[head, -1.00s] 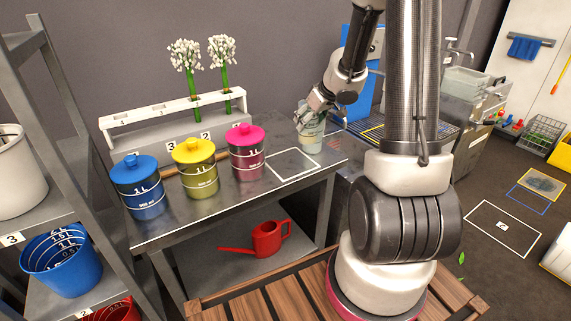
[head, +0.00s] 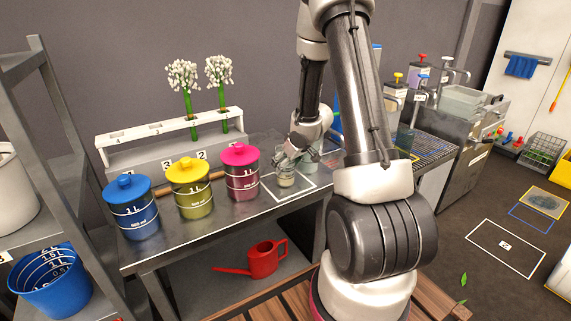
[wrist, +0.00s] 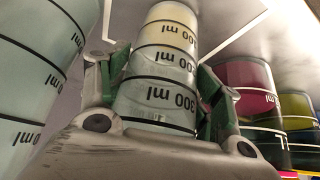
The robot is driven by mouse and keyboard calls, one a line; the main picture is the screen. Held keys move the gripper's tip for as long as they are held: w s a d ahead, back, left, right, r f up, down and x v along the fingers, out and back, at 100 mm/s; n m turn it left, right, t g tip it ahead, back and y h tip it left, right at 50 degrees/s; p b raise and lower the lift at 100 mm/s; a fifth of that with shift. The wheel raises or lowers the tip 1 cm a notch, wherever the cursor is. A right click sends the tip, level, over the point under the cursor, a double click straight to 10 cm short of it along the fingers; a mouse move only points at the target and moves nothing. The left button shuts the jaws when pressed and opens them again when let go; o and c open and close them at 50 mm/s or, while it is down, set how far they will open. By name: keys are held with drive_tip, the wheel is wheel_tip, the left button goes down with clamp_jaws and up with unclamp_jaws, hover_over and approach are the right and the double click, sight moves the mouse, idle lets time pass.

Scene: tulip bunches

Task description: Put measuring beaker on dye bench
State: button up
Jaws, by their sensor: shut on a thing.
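My gripper (head: 290,154) is shut on the measuring beaker (head: 286,177), a clear, pale cylinder with dark measuring lines. In the wrist view the beaker (wrist: 165,75) stands between the green-padded fingers, its ml marks facing the camera. In the head view it is roughly upright over the white outlined rectangle (head: 306,190) on the dark grey dye bench (head: 240,212). I cannot tell whether its base touches the bench. A second pale beaker (head: 311,160) stands just behind it to the right; a large marked cylinder also shows at the left of the wrist view (wrist: 25,80).
Blue (head: 132,210), yellow (head: 191,190) and magenta (head: 241,174) lidded pots stand left of the outline. A white rack (head: 170,127) holds two white-flowered stems behind them. A red watering can (head: 265,258) sits on the lower shelf. A sink unit (head: 462,130) stands to the right.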

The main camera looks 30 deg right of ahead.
drive_tip(key=shift+f, duration=0.15)
drive_tip(key=o, duration=1.2)
drive_tip(key=s+d+r+m+h, duration=0.15)
drive_tip(key=s+r, duration=0.25)
drive_tip(key=r, duration=0.4)
drive_tip(key=s+d+r+h, duration=0.2)
drive_tip(key=s+r, duration=0.2)
drive_tip(key=r, duration=0.5)
drive_tip(key=s+d+r+m+h, duration=0.15)
drive_tip(key=s+r, duration=0.25)
drive_tip(key=r, duration=0.4)
drive_tip(key=s+a+r+y, duration=0.1)
drive_tip(key=s+a, duration=0.3)
drive_tip(key=s, duration=0.2)
drive_tip(key=s+a+g+y, duration=0.1)
drive_tip(key=s+a, duration=0.3)
drive_tip(key=s, duration=0.3)
drive_tip(key=s+a+r+g+y, duration=0.1)
drive_tip(key=s+a, duration=0.4)
drive_tip(key=s, duration=0.1)
drive_tip(key=shift+s+r+y, duration=0.3)
drive_tip(key=shift+s, duration=0.1)
